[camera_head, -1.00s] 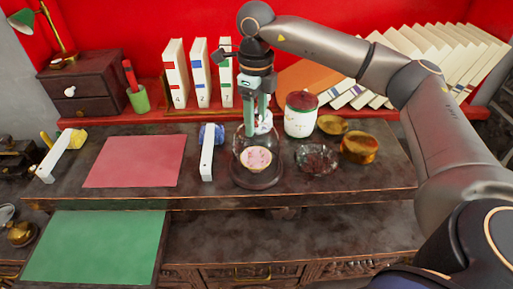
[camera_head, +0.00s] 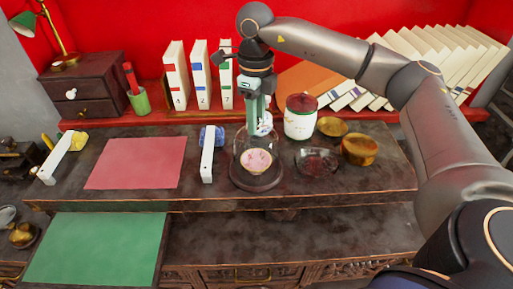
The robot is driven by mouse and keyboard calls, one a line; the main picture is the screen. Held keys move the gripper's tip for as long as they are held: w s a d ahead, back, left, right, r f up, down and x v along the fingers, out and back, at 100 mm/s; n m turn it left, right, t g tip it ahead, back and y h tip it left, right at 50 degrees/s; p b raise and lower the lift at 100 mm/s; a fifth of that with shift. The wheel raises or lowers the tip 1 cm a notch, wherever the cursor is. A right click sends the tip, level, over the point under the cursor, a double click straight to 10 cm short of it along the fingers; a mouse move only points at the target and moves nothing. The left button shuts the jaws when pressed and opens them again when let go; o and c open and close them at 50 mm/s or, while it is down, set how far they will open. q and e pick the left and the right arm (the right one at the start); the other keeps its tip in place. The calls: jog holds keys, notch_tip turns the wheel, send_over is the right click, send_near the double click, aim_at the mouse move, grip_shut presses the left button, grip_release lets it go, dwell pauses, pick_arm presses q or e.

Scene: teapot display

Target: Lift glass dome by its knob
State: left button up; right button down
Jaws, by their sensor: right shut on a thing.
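The clear glass dome (camera_head: 238,160) stands on a dark round base (camera_head: 262,184) on the table. A pink patterned cup or bowl (camera_head: 256,160) shows inside it. My right gripper (camera_head: 256,123) points straight down over the dome's top, with its green-grey fingers shut on the dome's knob. The fingers hide the knob itself. No gap between dome and base can be made out. My left gripper is not in view.
A white jar with a dark red lid (camera_head: 300,118), a glass dish (camera_head: 316,160) and brass bowls (camera_head: 360,149) stand close on the right. A white block with a blue sponge (camera_head: 208,160) is close on the left. A pink mat (camera_head: 135,163) lies farther left.

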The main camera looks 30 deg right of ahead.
jog(key=shift+r+p, duration=3.15)
jog(key=shift+r, duration=1.15)
